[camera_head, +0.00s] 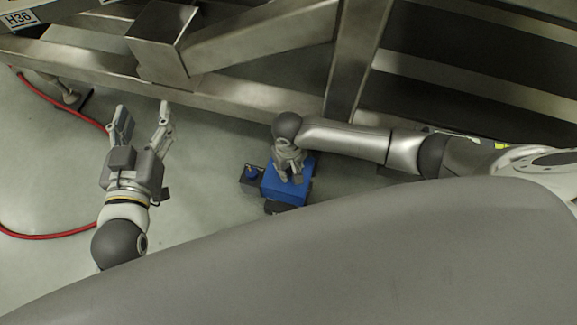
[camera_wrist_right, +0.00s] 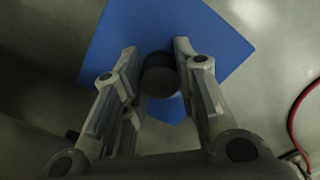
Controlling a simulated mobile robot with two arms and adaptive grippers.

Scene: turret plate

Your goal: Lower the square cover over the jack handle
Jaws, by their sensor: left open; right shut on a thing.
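The blue square cover (camera_head: 298,193) is at the middle of the head view, beneath my right gripper (camera_head: 290,177). In the right wrist view the cover (camera_wrist_right: 135,40) is a flat blue square with a dark round knob (camera_wrist_right: 160,73) on top. My right gripper (camera_wrist_right: 158,62) is shut on this knob, one finger on each side. My left gripper (camera_head: 143,113) is open and empty, well to the left above the floor. I cannot make out the jack handle; the cover and gripper may hide it. I cannot tell how high the cover is.
A small dark box with a blue top (camera_head: 251,175) is just left of the cover. A dark part (camera_head: 278,207) shows below the cover's near edge. A metal frame (camera_head: 230,97) crosses behind. A red hose (camera_head: 60,104) lies at the left.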

